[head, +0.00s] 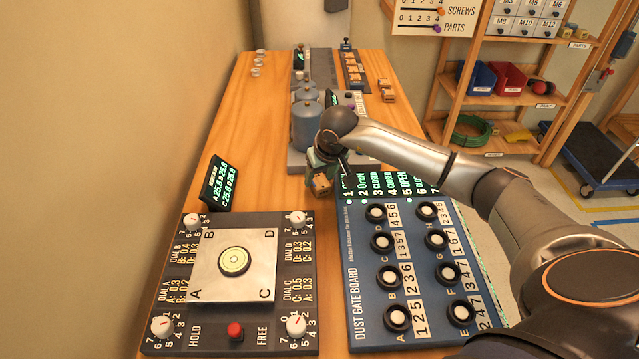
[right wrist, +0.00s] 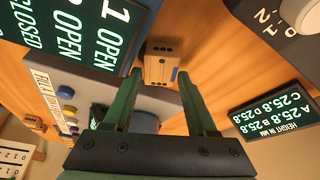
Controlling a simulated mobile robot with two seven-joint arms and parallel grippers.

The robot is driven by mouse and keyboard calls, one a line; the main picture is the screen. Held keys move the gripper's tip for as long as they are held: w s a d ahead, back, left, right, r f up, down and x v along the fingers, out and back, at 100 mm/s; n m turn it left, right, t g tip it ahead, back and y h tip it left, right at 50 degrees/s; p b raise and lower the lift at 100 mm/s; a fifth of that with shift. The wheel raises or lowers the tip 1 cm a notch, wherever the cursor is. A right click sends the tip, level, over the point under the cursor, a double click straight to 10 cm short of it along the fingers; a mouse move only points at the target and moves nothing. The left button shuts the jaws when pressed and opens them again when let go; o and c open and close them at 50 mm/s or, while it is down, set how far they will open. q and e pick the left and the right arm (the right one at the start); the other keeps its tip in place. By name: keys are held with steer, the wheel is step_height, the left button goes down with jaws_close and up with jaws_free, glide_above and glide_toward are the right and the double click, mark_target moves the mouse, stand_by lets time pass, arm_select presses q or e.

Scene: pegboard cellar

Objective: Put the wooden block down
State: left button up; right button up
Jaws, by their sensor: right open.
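The wooden block (head: 321,186) is a small light-brown piece with dark dots, just below my right gripper (head: 322,168) in the head view. In the right wrist view, the block (right wrist: 160,64) lies at the tips of the two green fingers of my right gripper (right wrist: 160,76). The fingers are apart, with a gap showing beside the block. The block appears to sit on the wooden bench (head: 240,130), between the height display and the gate board. My wrist hides part of it in the head view. My left gripper is out of view.
The dial panel (head: 295,270) with its plate is at front left, beside its height display (head: 211,184). The dust gate board (head: 357,300) is at front right. Blue-grey canisters (head: 306,122) stand close behind my gripper. Bare bench lies to the left.

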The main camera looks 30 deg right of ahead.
steer(key=shift+w+f, duration=0.1)
steer(key=shift+f, duration=0.2)
steer(key=shift+c, duration=0.3)
jaws_close()
steer(key=shift+r, duration=0.15)
